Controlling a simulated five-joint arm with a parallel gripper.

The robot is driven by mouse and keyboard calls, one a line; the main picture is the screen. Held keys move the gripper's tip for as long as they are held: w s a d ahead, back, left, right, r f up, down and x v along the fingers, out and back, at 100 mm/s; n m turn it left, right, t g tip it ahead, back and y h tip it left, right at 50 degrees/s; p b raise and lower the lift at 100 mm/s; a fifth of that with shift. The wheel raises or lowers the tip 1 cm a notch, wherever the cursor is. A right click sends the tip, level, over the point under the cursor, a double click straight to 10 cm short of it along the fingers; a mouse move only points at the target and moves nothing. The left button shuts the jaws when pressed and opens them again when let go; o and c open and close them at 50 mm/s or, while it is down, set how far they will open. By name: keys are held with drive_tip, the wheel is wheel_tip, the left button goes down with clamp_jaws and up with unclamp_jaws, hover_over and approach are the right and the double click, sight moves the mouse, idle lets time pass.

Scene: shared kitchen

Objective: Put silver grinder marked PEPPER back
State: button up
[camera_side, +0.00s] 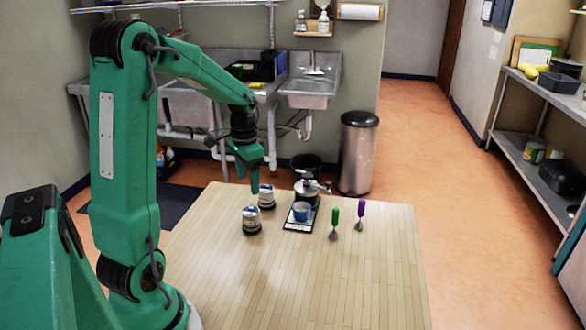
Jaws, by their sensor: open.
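Two small silver grinders with dark bases and dark bands stand upright on the light wooden table (330,285). The nearer grinder (251,221) is left of the table's middle. The farther grinder (266,197) stands just behind it and to its right. Any lettering is too small to read, so I cannot tell which one is marked PEPPER. My green gripper (263,183) is open and points down, above and close to the farther grinder. Nothing shows between its fingers. One finger overlaps that grinder's left edge in the picture, and I cannot tell if they touch.
A dark flat tray or scale (291,227) bears a blue cup (302,211). A dark pot with a silver lid (306,190) stands behind it. A green-handled tool (334,222) and a purple-handled tool (360,213) stand to the right. The table's front is clear.

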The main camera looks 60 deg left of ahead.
idle(0.3)
drive_tip(key=s+d+r+t, duration=0.2)
drive_tip(key=s+d+r, duration=0.1)
drive_tip(key=d, duration=0.4)
drive_tip(key=s+d+r+t, duration=0.1)
drive_tip(key=s+d+r, duration=0.2)
drive_tip(key=d, duration=0.5)
drive_tip(key=s+d+r+t, duration=0.2)
drive_tip(key=s+d+r, duration=0.1)
drive_tip(key=d, duration=0.4)
drive_tip(key=shift+s+d+r+t, duration=0.2)
drive_tip(key=shift+r+t, duration=0.1)
drive_tip(key=shift+r, duration=0.3)
